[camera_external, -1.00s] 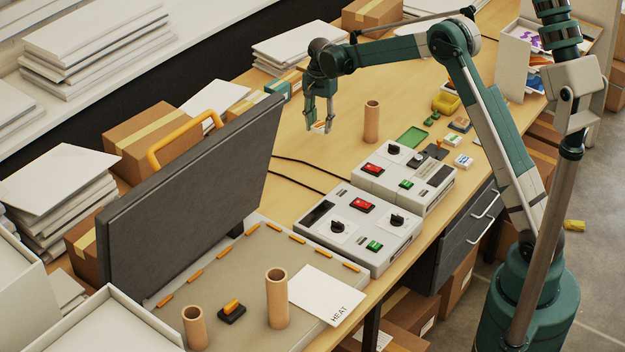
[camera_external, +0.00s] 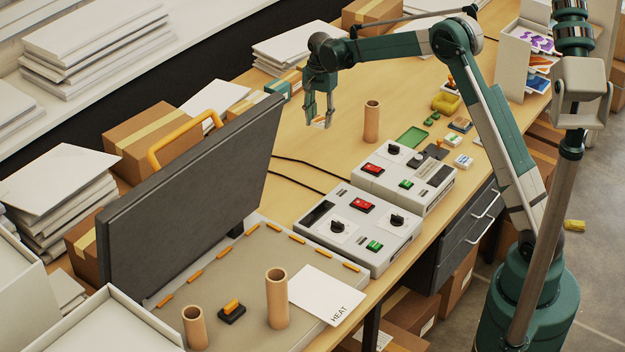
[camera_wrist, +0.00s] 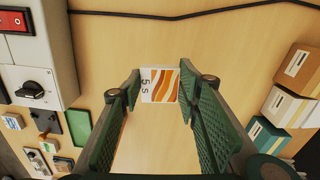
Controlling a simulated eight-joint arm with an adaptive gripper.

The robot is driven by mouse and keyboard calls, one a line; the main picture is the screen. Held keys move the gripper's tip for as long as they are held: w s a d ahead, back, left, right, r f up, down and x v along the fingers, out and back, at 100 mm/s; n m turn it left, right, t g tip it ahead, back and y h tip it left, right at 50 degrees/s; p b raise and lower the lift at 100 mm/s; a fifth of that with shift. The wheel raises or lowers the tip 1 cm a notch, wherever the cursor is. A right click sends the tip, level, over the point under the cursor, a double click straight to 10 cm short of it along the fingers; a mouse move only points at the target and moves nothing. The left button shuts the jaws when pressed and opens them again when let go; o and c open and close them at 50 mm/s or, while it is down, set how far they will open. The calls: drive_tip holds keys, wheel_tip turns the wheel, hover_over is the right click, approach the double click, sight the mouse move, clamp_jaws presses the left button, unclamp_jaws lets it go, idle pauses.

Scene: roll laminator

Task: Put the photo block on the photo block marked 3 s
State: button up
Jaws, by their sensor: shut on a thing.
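My gripper (camera_external: 319,118) is over the far part of the wooden table, pointing down. It is shut on a small white photo block (camera_wrist: 159,85) with orange wavy stripes, marked "5 s" in the wrist view. The block sits between the two green fingertips; in the external view only a small part of the block (camera_external: 319,122) shows. Several small blocks lie right of the control boxes, among them a white block (camera_external: 463,161) and a block with a dark top (camera_external: 459,124). Their marks are too small to read, so I cannot tell which is marked 3 s.
A cardboard tube (camera_external: 371,122) stands to the right of my gripper. Two grey control boxes (camera_external: 405,180) with red switches and a green tray (camera_external: 412,137) lie nearer. The raised dark laminator lid (camera_external: 190,190) stands to the left. Black cables cross the table.

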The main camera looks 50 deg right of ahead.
sight(320, 121)
wheel_tip(320, 121, up, 5)
drive_tip(key=shift+r, duration=0.1)
drive_tip(key=s+d+p, duration=0.1)
drive_tip(key=s+d, duration=1.6)
drive_tip(key=s, duration=0.2)
drive_tip(key=s+d+m+p, duration=0.1)
drive_tip(key=s+d, duration=0.4)
drive_tip(key=s, duration=0.9)
drive_tip(key=s+d, duration=0.4)
drive_tip(key=s, duration=0.9)
wheel_tip(320, 121, down, 5)
drive_tip(key=shift+f, duration=0.1)
drive_tip(key=shift+f, duration=2.85)
